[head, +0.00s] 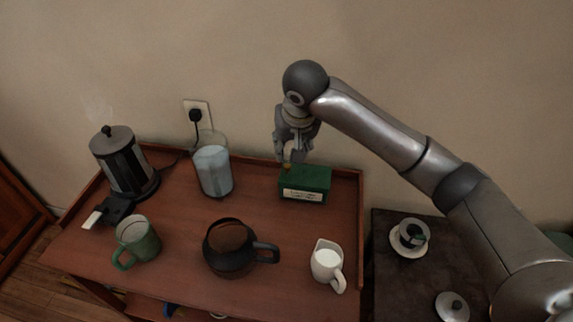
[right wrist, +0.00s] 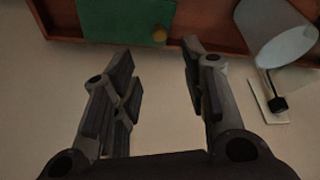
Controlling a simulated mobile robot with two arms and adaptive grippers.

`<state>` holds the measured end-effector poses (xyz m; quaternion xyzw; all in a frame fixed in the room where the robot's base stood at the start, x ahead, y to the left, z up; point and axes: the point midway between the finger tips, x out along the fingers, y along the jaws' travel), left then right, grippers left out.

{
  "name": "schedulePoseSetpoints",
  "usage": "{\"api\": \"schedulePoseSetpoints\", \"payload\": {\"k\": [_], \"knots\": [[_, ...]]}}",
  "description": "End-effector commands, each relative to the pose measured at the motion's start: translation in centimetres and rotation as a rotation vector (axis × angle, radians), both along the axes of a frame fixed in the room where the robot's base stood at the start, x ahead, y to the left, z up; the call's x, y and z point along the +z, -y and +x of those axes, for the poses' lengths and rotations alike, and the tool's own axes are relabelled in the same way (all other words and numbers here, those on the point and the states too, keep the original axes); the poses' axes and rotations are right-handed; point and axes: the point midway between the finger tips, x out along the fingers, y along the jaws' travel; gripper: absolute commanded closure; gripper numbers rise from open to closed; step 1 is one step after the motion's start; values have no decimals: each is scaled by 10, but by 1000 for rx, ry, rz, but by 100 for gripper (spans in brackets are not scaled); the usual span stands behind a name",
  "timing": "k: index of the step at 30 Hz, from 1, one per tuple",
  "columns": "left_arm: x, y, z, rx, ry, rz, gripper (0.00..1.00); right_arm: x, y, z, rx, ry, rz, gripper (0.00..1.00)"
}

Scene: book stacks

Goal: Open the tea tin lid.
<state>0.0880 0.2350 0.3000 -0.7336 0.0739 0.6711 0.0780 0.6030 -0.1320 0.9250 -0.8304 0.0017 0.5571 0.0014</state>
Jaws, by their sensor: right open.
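The tea tin (head: 305,184) is a green box with a pale label on its front, standing at the back right of the wooden table. Its top looks closed. My right gripper (head: 291,158) is just above and behind the tin's left part, pointing down. My left gripper is not in view.
A glass jar (head: 213,170) stands left of the tin. A dark teapot (head: 230,250), green mug (head: 138,241) and white milk jug (head: 327,262) stand in front. A kettle (head: 124,164) is at the far left. The wall and socket (head: 197,112) are close behind.

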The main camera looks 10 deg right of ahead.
Motion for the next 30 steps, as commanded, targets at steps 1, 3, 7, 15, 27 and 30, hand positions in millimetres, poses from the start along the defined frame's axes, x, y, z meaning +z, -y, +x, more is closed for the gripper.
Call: {"api": "schedulePoseSetpoints", "payload": {"k": [1,3,7,15,27,30], "knots": [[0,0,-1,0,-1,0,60,-5,0,1,0,-2,-1,59],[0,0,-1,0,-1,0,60,-14,0,5,-1,-4,-2,59],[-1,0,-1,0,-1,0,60,-37,0,14,-1,-4,-2,59],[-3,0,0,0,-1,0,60,-80,0,32,0,-3,-2,59],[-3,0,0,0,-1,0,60,-96,0,39,2,0,-1,59],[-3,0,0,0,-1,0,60,-96,0,39,2,0,-1,59]]}}
